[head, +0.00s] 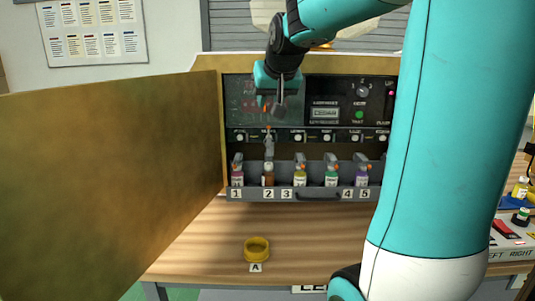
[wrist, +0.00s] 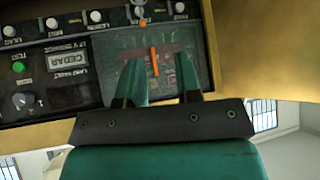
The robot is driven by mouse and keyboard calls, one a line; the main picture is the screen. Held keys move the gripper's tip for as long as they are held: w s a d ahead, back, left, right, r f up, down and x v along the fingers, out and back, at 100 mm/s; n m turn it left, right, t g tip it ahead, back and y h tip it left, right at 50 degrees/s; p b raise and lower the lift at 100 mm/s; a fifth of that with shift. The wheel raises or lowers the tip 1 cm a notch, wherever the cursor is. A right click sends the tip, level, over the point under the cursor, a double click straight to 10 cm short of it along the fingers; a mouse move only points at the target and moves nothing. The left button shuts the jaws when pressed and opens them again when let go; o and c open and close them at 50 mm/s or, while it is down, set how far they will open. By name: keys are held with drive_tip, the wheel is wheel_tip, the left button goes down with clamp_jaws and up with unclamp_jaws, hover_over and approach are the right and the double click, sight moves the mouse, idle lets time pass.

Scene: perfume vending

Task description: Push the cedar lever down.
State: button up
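The cabinet's display (head: 324,112) reads CEDAR, and it shows upside down in the wrist view (wrist: 69,60). A row of labelled white knobs (head: 297,138) runs below it; I cannot read which one is marked cedar. An orange-tipped grey lever-like part (head: 269,145) hangs at the second position, above a brown bottle (head: 268,177). My gripper (head: 272,98) is in front of the dark upper-left panel, above that second position. In the wrist view, my gripper (wrist: 160,68) is open and empty, with an orange strip (wrist: 154,61) showing between its fingers.
A large door (head: 120,180) stands open on the left. Several bottles stand in numbered slots under the knobs. A yellow ring-like cup (head: 256,248) sits on the wooden table (head: 200,245) by a tag A. A green button (head: 360,115) and dial are right of the display.

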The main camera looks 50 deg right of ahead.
sight(269, 128)
drive_tip(key=shift+m+h, duration=0.4)
drive_tip(key=d+x, duration=0.1)
drive_tip(key=x, duration=0.5)
drive_tip(key=b+x, duration=0.1)
drive_tip(key=x, duration=0.5)
drive_tip(key=s+d+x, duration=0.1)
drive_tip(key=x, duration=0.5)
drive_tip(key=shift+d+r, duration=0.3)
drive_tip(key=shift+r, duration=0.1)
clamp_jaws()
